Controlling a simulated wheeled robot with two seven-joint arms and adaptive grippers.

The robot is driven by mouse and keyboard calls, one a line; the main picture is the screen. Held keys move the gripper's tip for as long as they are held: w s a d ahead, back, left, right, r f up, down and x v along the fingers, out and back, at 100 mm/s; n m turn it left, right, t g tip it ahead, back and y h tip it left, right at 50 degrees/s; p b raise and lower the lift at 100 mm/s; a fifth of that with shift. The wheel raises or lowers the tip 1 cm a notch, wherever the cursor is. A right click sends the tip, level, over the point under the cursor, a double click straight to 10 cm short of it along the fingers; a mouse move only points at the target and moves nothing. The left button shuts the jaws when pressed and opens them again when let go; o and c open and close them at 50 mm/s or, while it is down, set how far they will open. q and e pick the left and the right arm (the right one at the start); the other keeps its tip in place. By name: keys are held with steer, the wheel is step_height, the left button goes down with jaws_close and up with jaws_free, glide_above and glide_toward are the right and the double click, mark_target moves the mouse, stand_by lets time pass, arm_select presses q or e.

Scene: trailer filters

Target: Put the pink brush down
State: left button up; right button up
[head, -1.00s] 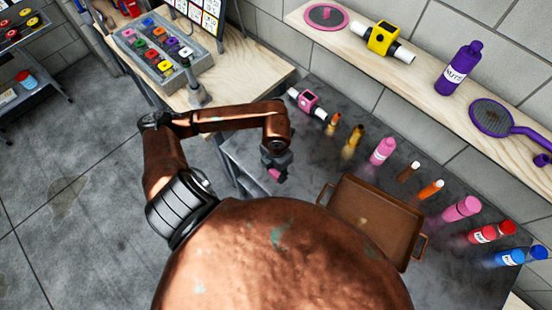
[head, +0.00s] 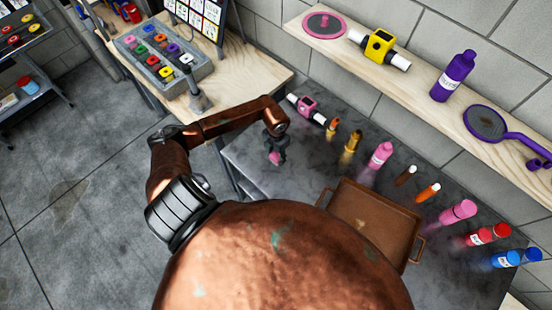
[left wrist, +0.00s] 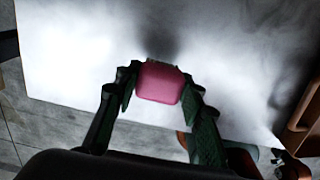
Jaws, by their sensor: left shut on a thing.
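The pink brush (left wrist: 160,83) is between the two fingers of my left gripper (left wrist: 155,95) in the left wrist view, and only its pink block shows. In the head view the left gripper (head: 277,152) hangs over the near left part of the grey table (head: 243,152), with the pink brush (head: 275,158) at its tip. My left gripper is shut on the brush. I cannot tell whether the brush touches the table. My right gripper is not in view.
A brown tray (head: 372,225) lies to the right on the table. A pink and white device (head: 307,108) and several bottles, including a pink one (head: 380,154), stand along the back. A wooden shelf (head: 400,85) runs above. The table around the gripper is clear.

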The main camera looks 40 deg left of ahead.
mark_target(276, 159)
arm_select(q)
steer(key=f, duration=0.1)
steer(key=f+p, duration=0.1)
steer(key=f, duration=0.1)
steer(key=shift+w+a, duration=0.1)
steer(key=shift+w, duration=0.1)
steer(key=shift+f, duration=0.3)
steer(key=shift+f, duration=0.2)
steer(key=o, duration=1.3)
steer(key=shift+o, duration=0.2)
steer(key=shift+r, duration=0.1)
